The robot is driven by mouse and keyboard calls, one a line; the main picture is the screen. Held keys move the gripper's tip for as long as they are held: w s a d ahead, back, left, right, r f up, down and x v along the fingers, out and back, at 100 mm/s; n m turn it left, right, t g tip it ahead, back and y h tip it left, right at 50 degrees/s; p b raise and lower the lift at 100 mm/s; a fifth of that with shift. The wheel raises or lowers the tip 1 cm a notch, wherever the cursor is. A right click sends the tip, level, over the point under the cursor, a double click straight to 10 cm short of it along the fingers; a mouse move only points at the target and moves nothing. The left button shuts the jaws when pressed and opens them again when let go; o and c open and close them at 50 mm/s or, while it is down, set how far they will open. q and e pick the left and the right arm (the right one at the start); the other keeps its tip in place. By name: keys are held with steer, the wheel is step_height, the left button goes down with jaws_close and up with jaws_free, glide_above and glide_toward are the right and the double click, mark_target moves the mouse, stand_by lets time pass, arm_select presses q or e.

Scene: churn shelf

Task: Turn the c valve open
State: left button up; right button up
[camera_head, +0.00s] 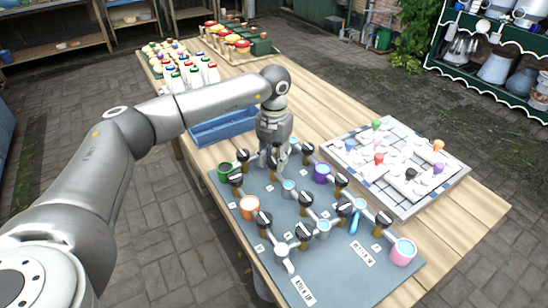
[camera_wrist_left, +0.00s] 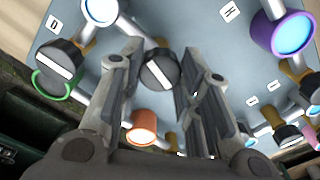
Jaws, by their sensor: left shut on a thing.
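A grey valve board (camera_head: 330,280) lies on the wooden table with several black valve knobs, pipes and coloured cups. My left gripper (camera_head: 275,158) points down over the far left part of the board. In the left wrist view, its fingers (camera_wrist_left: 161,62) stand on either side of a black knob (camera_wrist_left: 160,70) with a white stripe, and the gripper is shut on it. A plate marked D (camera_wrist_left: 54,23) lies beside another knob (camera_wrist_left: 60,60) near the green cup. I cannot read a C label, so I cannot tell which valve is held. My right gripper is not in view.
Close around the gripper are the green cup (camera_head: 224,172), the purple cup (camera_head: 321,173) and the orange cup (camera_head: 249,207). A blue tray (camera_head: 222,127) lies behind the board. A white game board (camera_head: 400,200) with coloured pieces is to the right.

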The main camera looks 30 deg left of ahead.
mark_target(274, 161)
arm_select(q)
steer(key=shift+w+r+n, duration=0.1)
steer(key=shift+n, duration=1)
steer(key=o, duration=1.1)
steer(key=shift+c, duration=0.2)
step_height(274, 161, up, 12)
